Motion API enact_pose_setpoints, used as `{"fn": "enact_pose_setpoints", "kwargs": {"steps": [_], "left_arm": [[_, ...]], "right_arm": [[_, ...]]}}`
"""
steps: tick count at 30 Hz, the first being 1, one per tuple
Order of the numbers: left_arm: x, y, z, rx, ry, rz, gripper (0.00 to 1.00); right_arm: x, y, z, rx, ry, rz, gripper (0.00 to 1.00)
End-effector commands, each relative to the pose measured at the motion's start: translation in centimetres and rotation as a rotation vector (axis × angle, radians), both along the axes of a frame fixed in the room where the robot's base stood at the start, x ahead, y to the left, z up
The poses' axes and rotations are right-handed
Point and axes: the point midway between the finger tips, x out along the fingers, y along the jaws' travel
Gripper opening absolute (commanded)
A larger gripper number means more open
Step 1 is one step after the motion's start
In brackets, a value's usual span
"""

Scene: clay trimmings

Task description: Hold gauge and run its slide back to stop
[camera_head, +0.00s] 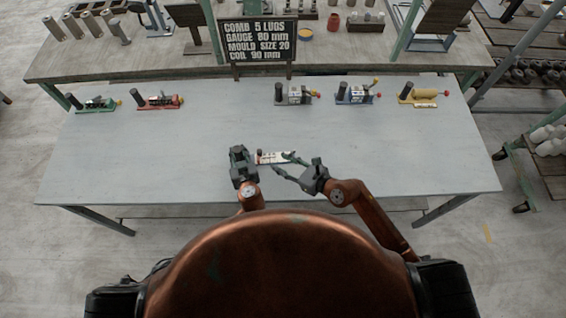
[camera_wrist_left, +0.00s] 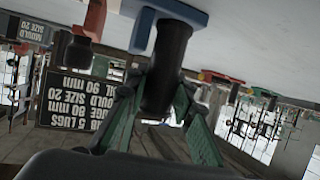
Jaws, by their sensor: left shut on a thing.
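The gauge (camera_head: 271,157) shows in the head view near the front middle of the table as a pale, marked strip with a little red at its left end. My left gripper (camera_head: 242,155) is at its left end. In the left wrist view the green fingers of my left gripper (camera_wrist_left: 160,112) are shut on a dark round handle (camera_wrist_left: 168,62), with a blue part (camera_wrist_left: 184,10) at the handle's upper end. My right gripper (camera_head: 282,163) has its fingers spread and empty at the gauge's right end. I cannot tell whether it touches the gauge, or where the slide stands.
Other gauges stand along the table's back: green (camera_head: 96,104), red (camera_head: 160,101), grey (camera_head: 297,95), blue (camera_head: 356,94) and yellow (camera_head: 418,95). A sign (camera_head: 259,42) behind reads "COMB 5 LUGS, GAUGE 80 mm, MOULD SIZE 20". The table (camera_head: 140,160) is clear on both sides.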

Motion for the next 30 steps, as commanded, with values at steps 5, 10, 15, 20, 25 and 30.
{"fn": "enact_pose_setpoints", "kwargs": {"steps": [5, 10, 15, 20, 25, 30], "left_arm": [[0.0, 0.0, 0.1, 0.0, -0.001, 0.0, 0.0], [0.0, 0.0, 0.1, 0.0, -0.001, 0.0, 0.33], [0.0, 0.0, 0.0, 0.0, -0.001, 0.0, 0.43], [0.0, 0.0, 0.0, 0.0, 0.0, 0.0, 0.43], [-0.4, -0.1, 0.2, -0.001, 0.0, -0.001, 0.43], [-2.7, -0.7, 1.0, -0.005, 0.003, 0.001, 0.43]], "right_arm": [[0.0, 0.0, 0.0, 0.0, 0.0, 0.0, 0.34], [0.0, 0.0, 0.0, 0.0, 0.0, 0.0, 0.34], [0.0, 0.0, 0.0, 0.0, 0.0, 0.0, 0.34], [0.0, 0.0, 0.0, 0.0, 0.0, 0.0, 0.34], [0.0, 0.0, 0.0, 0.0, 0.0, 0.0, 0.34], [0.0, 0.0, 0.0, 0.0, 0.0, 0.0, 0.34]]}}
